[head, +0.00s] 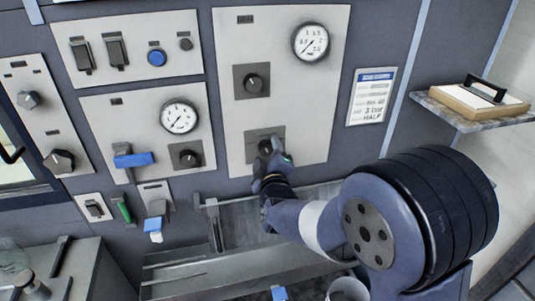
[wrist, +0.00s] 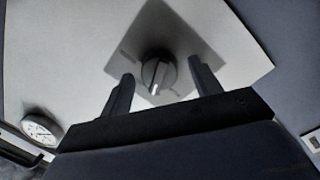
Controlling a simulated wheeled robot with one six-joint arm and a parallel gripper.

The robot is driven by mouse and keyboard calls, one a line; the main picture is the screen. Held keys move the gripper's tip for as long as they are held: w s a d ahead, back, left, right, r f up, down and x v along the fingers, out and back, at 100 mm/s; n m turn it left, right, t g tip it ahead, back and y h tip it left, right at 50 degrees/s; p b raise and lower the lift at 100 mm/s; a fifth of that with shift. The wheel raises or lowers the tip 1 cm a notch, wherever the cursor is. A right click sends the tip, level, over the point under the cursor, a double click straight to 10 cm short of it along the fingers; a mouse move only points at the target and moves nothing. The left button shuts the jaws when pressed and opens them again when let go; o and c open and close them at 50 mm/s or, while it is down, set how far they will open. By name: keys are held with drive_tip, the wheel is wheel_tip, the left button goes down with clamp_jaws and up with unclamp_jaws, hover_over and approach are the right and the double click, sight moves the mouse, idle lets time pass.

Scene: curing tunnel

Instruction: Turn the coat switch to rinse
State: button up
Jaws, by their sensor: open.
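A dark rotary switch (wrist: 157,73) with a pale pointer line sits on a grey square plate in the wrist view. In the head view the same plate (head: 254,147) is at the bottom of the tall white panel, and my gripper (head: 272,153) partly hides the knob. In the wrist view my gripper (wrist: 163,82) is open, with one finger on each side of the knob and gaps visible on both sides. Whether the fingertips touch it cannot be told. The labels are too small to read, so I cannot tell which switch is the coat switch.
A similar knob (head: 252,82) and a round gauge (head: 311,42) are above on the same panel. Left panels carry more switches, another gauge (head: 180,117) and a blue-handled lever (head: 134,160). A shelf with a clipboard (head: 478,97) juts out at right. A metal trough (head: 240,235) lies below.

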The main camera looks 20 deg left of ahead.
drive_tip(key=c, duration=1)
drive_tip(key=shift+o, duration=0.2)
drive_tip(key=shift+f+m+b, duration=0.1)
drive_tip(key=shift+m+b, duration=0.3)
drive_tip(key=shift+b, duration=0.1)
drive_tip(key=m+b, duration=0.2)
drive_tip(key=b, duration=0.1)
drive_tip(key=shift+m, duration=0.4)
drive_tip(key=m+g+b, duration=0.1)
drive_tip(key=m+b, duration=0.3)
drive_tip(key=m, duration=0.1)
drive_tip(key=m+b, duration=0.4)
drive_tip(key=m, duration=0.1)
drive_tip(key=shift+d+g+y, duration=0.1)
drive_tip(key=shift+g+y, duration=0.2)
drive_tip(key=shift+g, duration=0.1)
drive_tip(key=shift+r+m+b, duration=0.15)
drive_tip(key=shift+m+b, duration=0.6)
drive_tip(key=shift+r+m+b, duration=0.15)
drive_tip(key=shift+m+b, duration=0.6)
drive_tip(key=shift+g+y, duration=0.3)
drive_tip(key=o, duration=1)
drive_tip(key=shift+w, duration=0.1)
drive_tip(key=shift+c, duration=0.2)
